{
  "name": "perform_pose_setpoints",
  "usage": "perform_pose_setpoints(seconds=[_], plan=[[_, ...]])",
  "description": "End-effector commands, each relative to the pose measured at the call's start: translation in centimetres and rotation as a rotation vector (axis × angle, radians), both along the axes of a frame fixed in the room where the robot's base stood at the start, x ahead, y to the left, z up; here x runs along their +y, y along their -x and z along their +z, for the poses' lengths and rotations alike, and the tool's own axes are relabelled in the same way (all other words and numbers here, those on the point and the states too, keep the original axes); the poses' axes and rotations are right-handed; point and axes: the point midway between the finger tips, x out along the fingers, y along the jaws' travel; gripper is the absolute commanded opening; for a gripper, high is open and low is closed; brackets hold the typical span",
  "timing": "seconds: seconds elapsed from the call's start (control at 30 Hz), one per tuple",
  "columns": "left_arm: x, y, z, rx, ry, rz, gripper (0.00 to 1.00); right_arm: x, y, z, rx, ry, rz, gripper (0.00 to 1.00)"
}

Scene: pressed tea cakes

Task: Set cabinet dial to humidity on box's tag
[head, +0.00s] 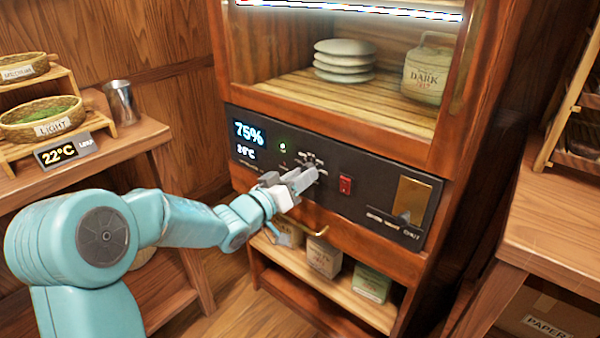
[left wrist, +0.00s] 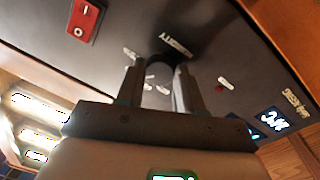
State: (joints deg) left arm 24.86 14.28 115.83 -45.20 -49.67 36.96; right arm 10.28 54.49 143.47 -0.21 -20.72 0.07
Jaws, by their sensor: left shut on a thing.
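The cabinet (head: 432,155) has a black control panel (head: 375,190) with a display (head: 249,138) reading 75% above a temperature that looks like 26°C. My left gripper (head: 303,177) is at the panel, shut on the dial, which it mostly hides in the head view. In the left wrist view the dark round dial (left wrist: 159,70) sits between the two fingers, below the humidity lettering. Its pointer setting cannot be made out. Boxes stand on the lower shelf: a tan one (head: 323,258) and a green one (head: 370,283); their labels are too small to read. My right gripper is out of view.
A red switch (head: 346,184) and a brass plate (head: 411,199) are right of the dial. Stacked cakes (head: 344,60) and a jar marked DARK (head: 428,73) stand inside. A side table (head: 125,140) is at left.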

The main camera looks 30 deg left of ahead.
Motion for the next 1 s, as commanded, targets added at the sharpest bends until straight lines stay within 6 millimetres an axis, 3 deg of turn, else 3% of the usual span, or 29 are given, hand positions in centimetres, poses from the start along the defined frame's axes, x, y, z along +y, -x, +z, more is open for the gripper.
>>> perform_pose_setpoints(seconds=[1.0], plan=[[-0.4, 0.0, 0.2, 0.079, 0.962, -0.001, 0.06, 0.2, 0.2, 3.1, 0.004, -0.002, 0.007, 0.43]])
